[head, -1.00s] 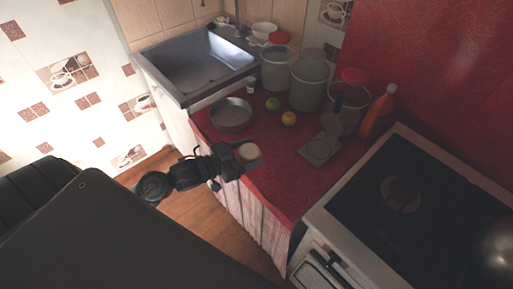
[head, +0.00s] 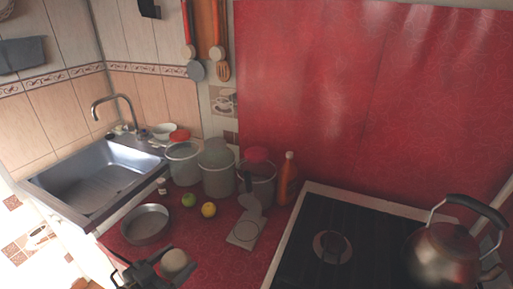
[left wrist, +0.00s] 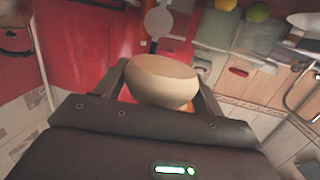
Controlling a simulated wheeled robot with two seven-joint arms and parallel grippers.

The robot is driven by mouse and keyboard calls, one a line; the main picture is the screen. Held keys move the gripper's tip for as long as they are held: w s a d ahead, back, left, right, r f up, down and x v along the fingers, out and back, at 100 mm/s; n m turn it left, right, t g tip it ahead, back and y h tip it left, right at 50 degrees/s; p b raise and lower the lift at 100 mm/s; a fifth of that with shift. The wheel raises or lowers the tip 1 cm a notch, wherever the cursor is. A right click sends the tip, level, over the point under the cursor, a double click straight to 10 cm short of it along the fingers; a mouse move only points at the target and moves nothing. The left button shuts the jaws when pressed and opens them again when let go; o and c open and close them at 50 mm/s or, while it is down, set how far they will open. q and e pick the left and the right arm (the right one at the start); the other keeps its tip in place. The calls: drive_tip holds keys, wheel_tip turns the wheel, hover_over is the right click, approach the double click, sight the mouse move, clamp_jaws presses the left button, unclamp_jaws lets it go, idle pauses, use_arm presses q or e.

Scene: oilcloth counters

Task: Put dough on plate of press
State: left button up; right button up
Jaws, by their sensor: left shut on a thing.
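The dough (head: 174,261) is a pale round lump at the bottom of the head view. My left gripper (head: 166,268) is shut on it, near the front edge of the red counter. In the left wrist view the dough (left wrist: 163,82) sits between the two fingers. The press (head: 243,232) is grey and stands open on the counter, up and right of the dough, with its flat plate bare and its round lid raised at the back. Part of it shows past the dough in the left wrist view (left wrist: 158,20). The dough is apart from the press. My right gripper is not in view.
A round metal pan (head: 146,225) lies left of the press. A lime (head: 189,200) and a yellow fruit (head: 208,210) lie between them. Canisters (head: 218,177) and an orange bottle (head: 287,180) stand behind. The stove (head: 345,250) with a kettle (head: 447,255) is at right.

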sight(167, 274)
use_arm(q)
drive_tip(key=r, duration=0.1)
drive_tip(key=w+r, duration=0.1)
drive_tip(key=r, duration=0.1)
drive_tip(key=shift+w+d, duration=0.3)
drive_tip(key=shift+w, duration=0.05)
drive_tip(key=shift+w+r, duration=0.25)
drive_tip(key=shift+r, duration=0.3)
drive_tip(key=shift+s+f, duration=0.1)
drive_tip(key=shift+f, duration=0.15)
drive_tip(key=s+f, duration=0.2)
drive_tip(key=f, duration=0.1)
drive_tip(key=s+a+f, duration=0.1)
drive_tip(key=f, duration=0.1)
drive_tip(key=shift+a+f, duration=0.1)
drive_tip(key=shift+f, duration=0.1)
drive_tip(key=shift+s+a+f+h, duration=0.3)
drive_tip(key=shift+s+a+f, duration=0.35)
drive_tip(key=shift+a, duration=0.15)
drive_tip(key=shift+w+d+r+m+g, duration=0.15)
drive_tip(key=shift+r+m+g, duration=0.05)
drive_tip(key=shift+m+g, duration=0.1)
